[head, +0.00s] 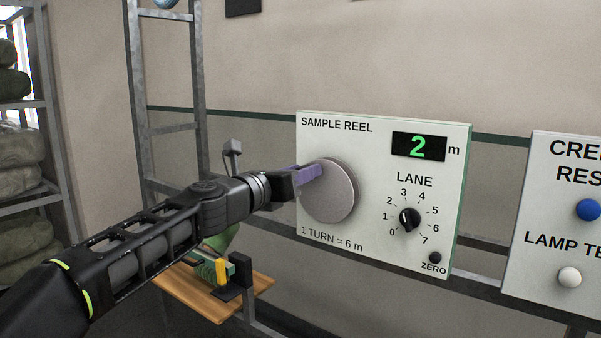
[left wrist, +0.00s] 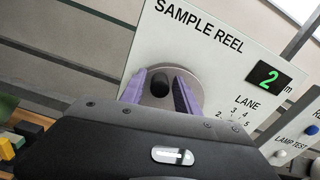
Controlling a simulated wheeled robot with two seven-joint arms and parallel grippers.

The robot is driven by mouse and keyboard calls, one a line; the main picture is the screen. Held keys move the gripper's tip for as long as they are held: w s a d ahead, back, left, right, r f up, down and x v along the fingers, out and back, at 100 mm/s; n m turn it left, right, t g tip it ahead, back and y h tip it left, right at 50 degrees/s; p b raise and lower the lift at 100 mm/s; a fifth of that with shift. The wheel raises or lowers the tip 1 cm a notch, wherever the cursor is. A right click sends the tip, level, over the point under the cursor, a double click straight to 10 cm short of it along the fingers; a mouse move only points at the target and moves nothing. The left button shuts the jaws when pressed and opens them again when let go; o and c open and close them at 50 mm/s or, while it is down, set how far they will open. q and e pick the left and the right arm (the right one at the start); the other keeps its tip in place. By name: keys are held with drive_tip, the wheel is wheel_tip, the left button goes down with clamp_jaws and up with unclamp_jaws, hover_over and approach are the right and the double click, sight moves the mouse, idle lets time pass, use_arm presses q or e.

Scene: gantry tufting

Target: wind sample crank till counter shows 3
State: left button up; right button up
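The sample reel panel (head: 380,255) is upright, with a round grey crank disc (head: 335,190) on its left side. The counter (head: 419,147) reads a green 2, with "m" beside it; it reads 2 in the left wrist view too (left wrist: 268,74). My left gripper (head: 312,174) has purple fingers and is at the disc's upper left. In the left wrist view, the dark crank knob (left wrist: 160,84) stands between the fingers, with a narrow gap seen at each side, so they look open around it. My right gripper is out of view.
The lane dial (head: 409,219) and the zero button (head: 435,257) are right of the disc. Another panel (head: 540,240) with blue and white buttons stands at the right edge. A wooden board (head: 190,292) with small parts is below my left arm. Shelves with rolls stand at the left.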

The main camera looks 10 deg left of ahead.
use_arm(q)
clamp_jaws()
idle(1.1)
